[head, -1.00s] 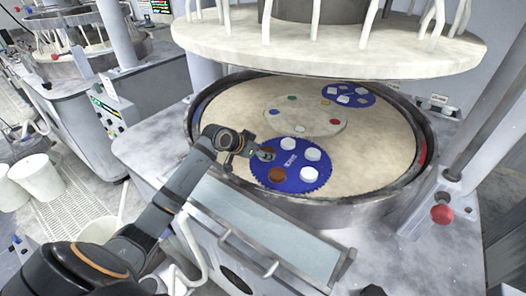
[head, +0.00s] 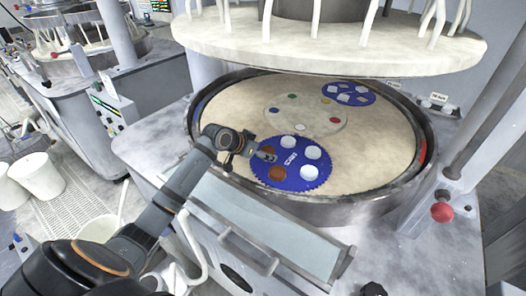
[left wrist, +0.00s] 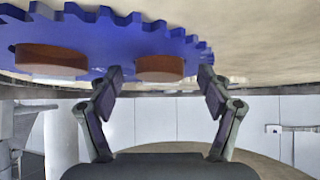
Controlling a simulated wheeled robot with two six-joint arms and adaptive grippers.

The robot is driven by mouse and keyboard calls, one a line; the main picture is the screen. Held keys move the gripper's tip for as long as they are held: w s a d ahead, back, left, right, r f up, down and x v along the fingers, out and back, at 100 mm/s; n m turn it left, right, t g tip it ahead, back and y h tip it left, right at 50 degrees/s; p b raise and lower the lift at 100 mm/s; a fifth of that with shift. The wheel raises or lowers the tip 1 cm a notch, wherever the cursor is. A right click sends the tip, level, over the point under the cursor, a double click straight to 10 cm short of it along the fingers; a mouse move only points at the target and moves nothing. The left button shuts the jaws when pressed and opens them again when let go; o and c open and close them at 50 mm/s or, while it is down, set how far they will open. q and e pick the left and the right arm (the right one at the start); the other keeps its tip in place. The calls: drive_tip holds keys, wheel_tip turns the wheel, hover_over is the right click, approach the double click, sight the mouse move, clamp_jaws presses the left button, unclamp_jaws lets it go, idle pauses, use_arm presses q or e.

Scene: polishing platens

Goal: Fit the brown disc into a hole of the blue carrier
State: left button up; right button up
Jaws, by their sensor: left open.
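The blue toothed carrier (head: 293,183) lies on the pale platen at its near left side. A brown disc (head: 277,174) sits at its near left part. A second brown disc is beside my left gripper (head: 265,156), partly hidden by it in the head view. In the left wrist view this brown disc (left wrist: 160,68) shows between the spread fingertips of my open gripper (left wrist: 160,86), with a gap on each side. The other brown disc (left wrist: 50,59) is to its left. I cannot tell whether the disc between the fingers is seated in a hole. My right gripper is not in view.
Several white discs, one (head: 312,152) at the right, sit in the carrier. A second blue carrier (head: 330,100) lies farther back. The platen's raised rim (head: 330,208) surrounds the work area. A large upper plate (head: 330,50) hangs above. The pale platen (head: 375,150) is bare at right.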

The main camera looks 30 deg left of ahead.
use_arm(q)
wheel_tip(320, 180, up, 10)
idle(0.4)
